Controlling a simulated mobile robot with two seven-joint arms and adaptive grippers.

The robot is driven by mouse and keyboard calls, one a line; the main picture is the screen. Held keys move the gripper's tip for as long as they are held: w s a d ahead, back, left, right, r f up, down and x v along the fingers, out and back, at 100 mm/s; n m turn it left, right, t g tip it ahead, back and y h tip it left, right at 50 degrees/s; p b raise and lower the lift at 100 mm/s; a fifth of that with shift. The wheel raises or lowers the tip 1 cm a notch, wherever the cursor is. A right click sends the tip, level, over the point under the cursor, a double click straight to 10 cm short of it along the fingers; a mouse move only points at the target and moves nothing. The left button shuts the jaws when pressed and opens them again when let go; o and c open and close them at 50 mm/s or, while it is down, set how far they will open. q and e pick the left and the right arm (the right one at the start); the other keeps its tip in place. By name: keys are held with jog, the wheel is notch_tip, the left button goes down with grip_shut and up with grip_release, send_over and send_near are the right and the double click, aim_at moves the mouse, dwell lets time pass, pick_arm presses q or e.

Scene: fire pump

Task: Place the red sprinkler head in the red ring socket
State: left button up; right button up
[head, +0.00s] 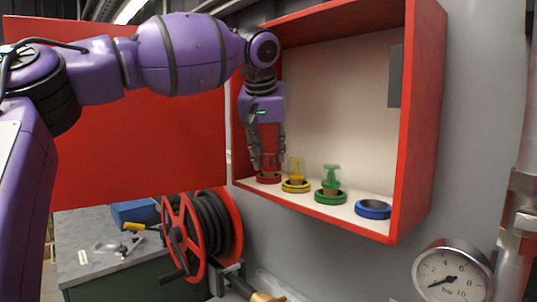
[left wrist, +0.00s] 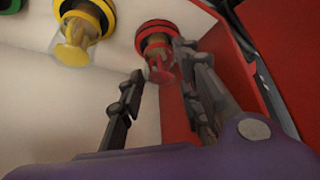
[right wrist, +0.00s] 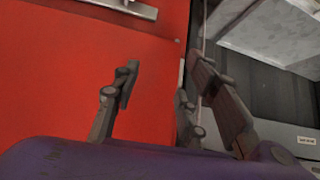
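The red ring socket (head: 268,179) is at the left end of the cabinet's white shelf. In the left wrist view the red sprinkler head (left wrist: 160,70) stands in the red ring (left wrist: 155,27), its brown part inside the ring. My left gripper (head: 268,164) points down just above the ring. Its fingers (left wrist: 157,90) are spread, with a gap between them and the sprinkler head. Whether one finger touches it I cannot tell. My right gripper (right wrist: 155,90) is open and empty; it is out of the head view.
On the shelf stand a yellow ring (head: 296,187) and a green ring (head: 331,197), each with a head in it, and an empty blue ring (head: 373,209). The open red door (head: 140,130) is at left. A hose reel (head: 200,235) and a gauge (head: 452,274) are below.

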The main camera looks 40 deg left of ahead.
pick_arm(q)
jog(key=v, duration=0.7)
jog(key=shift+r, duration=0.35)
